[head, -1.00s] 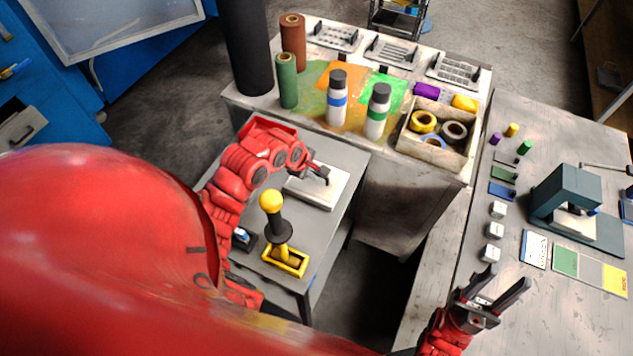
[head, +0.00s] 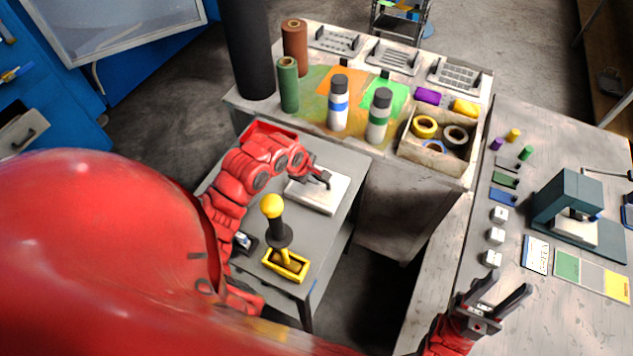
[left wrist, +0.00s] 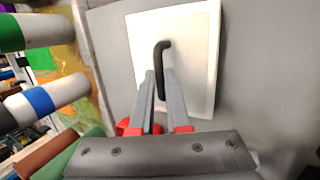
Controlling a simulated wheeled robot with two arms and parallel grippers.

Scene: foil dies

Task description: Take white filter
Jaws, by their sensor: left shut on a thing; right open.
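The white filter (head: 304,196) is a flat white square plate with a black handle (left wrist: 160,62). It lies on or just over the grey cart top in the head view, and the plate fills the upper middle of the left wrist view (left wrist: 196,75). My left gripper (head: 325,181) is over the plate, its fingers (left wrist: 162,88) shut on the black handle. Whether the plate touches the cart top cannot be told. My right gripper (head: 503,299) is open and empty, above the edge of the right-hand table.
A yellow-knobbed lever (head: 271,207) stands in a yellow frame on the grey cart (head: 333,240). Behind is a bench with two bottles (head: 339,104), rolls and a wooden tape box (head: 405,147). A teal press (head: 560,205) stands on the right table among small blocks.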

